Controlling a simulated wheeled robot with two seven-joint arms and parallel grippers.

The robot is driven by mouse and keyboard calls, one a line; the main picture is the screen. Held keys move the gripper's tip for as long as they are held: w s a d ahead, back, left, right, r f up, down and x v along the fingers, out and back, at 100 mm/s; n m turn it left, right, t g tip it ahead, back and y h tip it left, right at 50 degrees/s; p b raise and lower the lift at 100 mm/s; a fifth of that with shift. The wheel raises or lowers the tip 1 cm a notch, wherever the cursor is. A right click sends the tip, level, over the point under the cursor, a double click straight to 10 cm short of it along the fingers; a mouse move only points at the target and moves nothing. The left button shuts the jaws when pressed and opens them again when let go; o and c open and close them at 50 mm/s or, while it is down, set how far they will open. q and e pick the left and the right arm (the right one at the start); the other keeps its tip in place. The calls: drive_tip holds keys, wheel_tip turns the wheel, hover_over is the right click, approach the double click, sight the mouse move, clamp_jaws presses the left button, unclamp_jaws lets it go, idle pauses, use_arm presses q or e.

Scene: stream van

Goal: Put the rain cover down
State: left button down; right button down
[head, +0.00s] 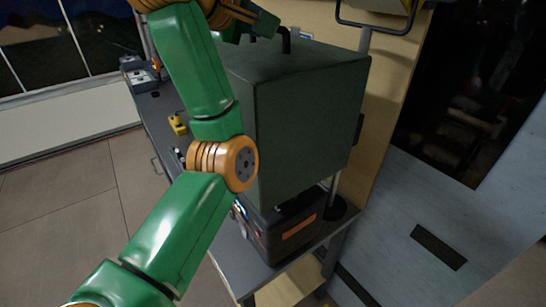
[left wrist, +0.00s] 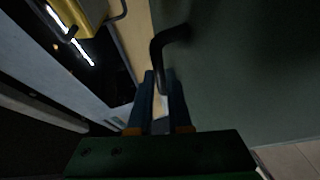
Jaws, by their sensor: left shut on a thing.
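The rain cover (head: 305,110) is a large dark green box with a black handle (head: 287,38) on top. In the head view it hangs upright over a black device with an orange label (head: 300,226), whose lower part shows beneath the cover's bottom edge. My left gripper (head: 268,28) is at the top of the cover, shut on the handle. In the left wrist view the handle (left wrist: 160,52) runs down between my left fingers (left wrist: 160,90), and the cover (left wrist: 240,70) fills the right side. My right gripper is not in view.
The device stands on a grey worktop (head: 235,262). Along the worktop at the back left are a small yellow object (head: 177,124) and grey boxes (head: 140,78). A wooden panel (head: 395,100) stands close behind the cover. Open floor (head: 75,200) lies to the left.

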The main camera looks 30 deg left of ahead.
use_arm(q)
wheel_tip(320, 180, down, 27)
drive_tip(key=b, duration=0.2)
drive_tip(key=shift+s, duration=0.4)
drive_tip(key=shift+f, duration=0.15)
drive_tip(key=shift+f, duration=0.15)
drive_tip(key=c, duration=1.1)
unclamp_jaws()
drive_tip(key=shift+o, duration=1.3)
drive_tip(key=shift+d, duration=0.1)
